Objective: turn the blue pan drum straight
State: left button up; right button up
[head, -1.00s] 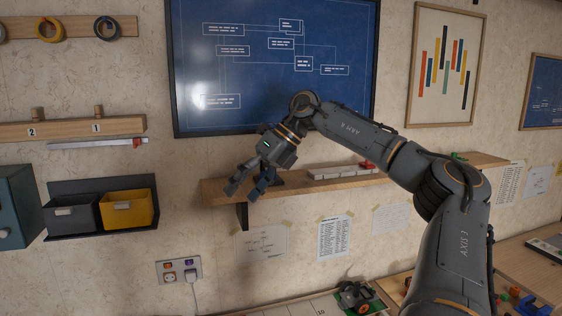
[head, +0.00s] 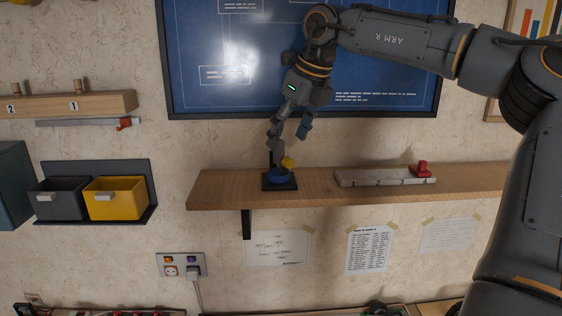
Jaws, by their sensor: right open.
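The blue pan drum (head: 278,177) is a small round blue part on a dark square base (head: 267,186), near the left end of the wooden shelf (head: 330,196). A yellow part (head: 288,162) sits on top of it, with a dark upright piece behind. My right gripper (head: 288,140) is just above, fingers pointing down and apart, with nothing held. I cannot tell whether a fingertip touches the dark upright piece. The drum's exact turn is too small to read. My left gripper is not in view.
A grey rail with a red slider (head: 422,170) lies farther right on the shelf. The blue board (head: 215,85) is on the wall behind my arm. Grey (head: 62,200) and yellow (head: 116,200) bins hang at left. The shelf is clear between drum and rail.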

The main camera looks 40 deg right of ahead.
aim_at(282, 166)
jog(key=x, duration=0.2)
jog(key=p+x, duration=0.1)
jog(key=x, duration=0.1)
jog(key=shift+w+d+f, duration=0.1)
jog(key=shift+d, duration=0.3)
jog(key=x, duration=0.2)
jog(key=p+x, duration=0.1)
jog(key=x, duration=0.1)
jog(key=shift+d, duration=0.4)
jog(key=shift+a+f+p, duration=0.15)
jog(key=shift+f+p, duration=0.15)
jog(key=shift+f, duration=0.05)
jog(key=shift+w+a+f, duration=0.1)
jog(key=shift+w+f, duration=0.1)
jog(key=shift+f, duration=0.05)
jog(key=c, duration=0.9)
jog(key=shift+c, duration=1.3)
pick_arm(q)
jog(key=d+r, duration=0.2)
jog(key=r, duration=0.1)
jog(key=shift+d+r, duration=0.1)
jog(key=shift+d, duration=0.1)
